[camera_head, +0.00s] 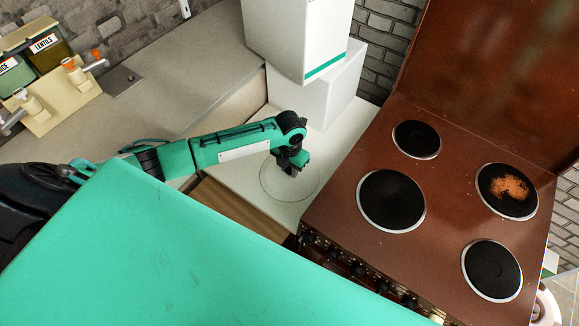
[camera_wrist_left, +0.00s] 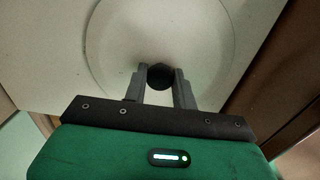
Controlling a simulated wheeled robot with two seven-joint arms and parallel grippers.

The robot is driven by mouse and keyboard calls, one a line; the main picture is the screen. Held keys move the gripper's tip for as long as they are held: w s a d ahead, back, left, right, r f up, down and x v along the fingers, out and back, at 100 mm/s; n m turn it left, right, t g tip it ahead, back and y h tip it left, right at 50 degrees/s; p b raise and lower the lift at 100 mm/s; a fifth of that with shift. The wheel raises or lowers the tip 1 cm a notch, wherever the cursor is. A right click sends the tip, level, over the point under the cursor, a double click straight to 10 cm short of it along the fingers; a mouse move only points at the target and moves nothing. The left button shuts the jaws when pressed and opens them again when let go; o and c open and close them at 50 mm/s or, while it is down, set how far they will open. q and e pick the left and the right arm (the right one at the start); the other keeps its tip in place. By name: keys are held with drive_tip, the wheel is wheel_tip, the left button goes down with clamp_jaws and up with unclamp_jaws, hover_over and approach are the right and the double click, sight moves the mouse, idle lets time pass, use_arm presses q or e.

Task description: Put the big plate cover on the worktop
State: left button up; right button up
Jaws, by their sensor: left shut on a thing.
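The big plate cover (camera_head: 272,184) is a clear, round, see-through dome with a dark knob (camera_wrist_left: 157,76). It is at or just above the pale worktop (camera_head: 236,174) between the wooden-edged counter and the brown stove; I cannot tell whether its rim touches. My left gripper (camera_head: 291,168) points down over the cover's middle and is shut on its knob. In the left wrist view, the two fingers (camera_wrist_left: 160,90) stand on either side of the knob, and the cover's round rim shows around them. My right gripper is not in view.
A brown stove (camera_head: 440,225) with several black hotplates stands close on the right. White boxes (camera_head: 318,90) stand behind the cover.

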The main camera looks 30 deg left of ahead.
sight(290, 169)
use_arm(q)
drive_tip(key=o, duration=1.1)
drive_tip(key=shift+c, duration=0.2)
drive_tip(key=shift+r, duration=0.2)
wheel_tip(290, 169, up, 12)
drive_tip(key=b, duration=0.1)
drive_tip(key=shift+b, duration=0.35)
